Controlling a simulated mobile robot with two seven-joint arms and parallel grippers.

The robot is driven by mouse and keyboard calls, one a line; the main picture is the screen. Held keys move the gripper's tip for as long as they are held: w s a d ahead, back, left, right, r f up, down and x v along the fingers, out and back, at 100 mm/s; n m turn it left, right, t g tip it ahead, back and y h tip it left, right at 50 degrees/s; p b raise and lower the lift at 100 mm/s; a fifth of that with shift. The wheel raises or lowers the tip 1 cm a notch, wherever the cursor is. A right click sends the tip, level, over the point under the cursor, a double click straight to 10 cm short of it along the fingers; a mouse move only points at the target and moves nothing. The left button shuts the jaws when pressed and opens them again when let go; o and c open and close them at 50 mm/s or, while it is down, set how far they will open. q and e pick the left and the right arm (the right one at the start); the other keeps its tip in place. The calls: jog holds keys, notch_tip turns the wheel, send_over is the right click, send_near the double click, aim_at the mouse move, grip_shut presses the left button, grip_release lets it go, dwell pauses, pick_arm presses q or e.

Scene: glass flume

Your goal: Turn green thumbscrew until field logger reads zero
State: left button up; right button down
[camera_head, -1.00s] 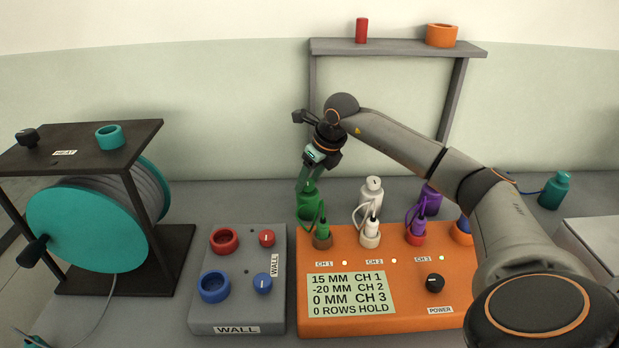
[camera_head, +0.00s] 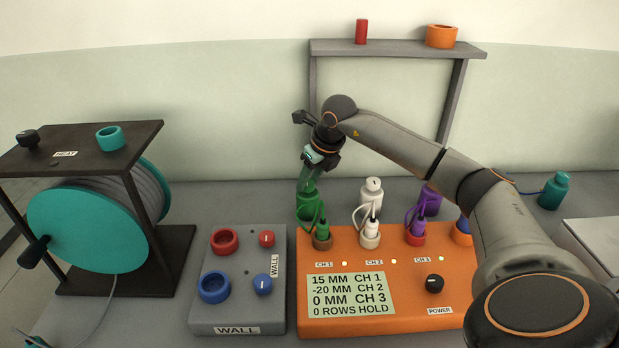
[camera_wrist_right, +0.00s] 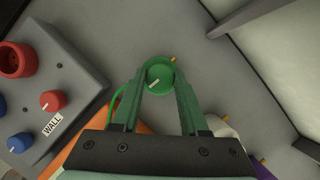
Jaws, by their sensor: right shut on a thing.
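The green thumbscrew sits on top of the green bottle-shaped sensor (camera_head: 308,206) behind the orange field logger (camera_head: 420,308). In the right wrist view the thumbscrew (camera_wrist_right: 159,77) is a round green knob with a pale pointer line slanting to lower left. My right gripper (camera_head: 308,182) comes down from above; in the wrist view its two green fingers (camera_wrist_right: 160,82) are shut on the thumbscrew's sides. The logger's display (camera_head: 350,294) reads 15 MM CH 1, -20 MM CH 2, 0 MM CH 3, 0 ROWS HOLD. My left gripper is not in view.
White (camera_head: 371,191) and purple (camera_head: 431,199) sensors stand to the right of the green one, cabled to the logger. A grey WALL box (camera_head: 237,318) with red and blue knobs is left of the logger. A teal cable reel (camera_head: 85,228) stands far left.

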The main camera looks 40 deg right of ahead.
jog(key=shift+a+r+m+h+p, duration=0.15)
jog(key=shift+m+h+p, duration=0.2)
jog(key=shift+m, duration=0.75)
jog(key=shift+m+h, duration=0.55)
jog(key=shift+m, duration=0.65)
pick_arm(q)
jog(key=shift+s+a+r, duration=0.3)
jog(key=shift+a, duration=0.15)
pick_arm(e)
jog(key=shift+w+m+g+h, duration=0.1)
jog(key=shift+m+g+h, duration=0.35)
jog(key=shift+m, duration=1.15)
pick_arm(q)
jog(key=shift+p, duration=0.3)
pick_arm(e)
jog(key=shift+c, duration=2.1)
grip_release()
jog(key=v, duration=1.2)
jog(key=shift+a, duration=0.2)
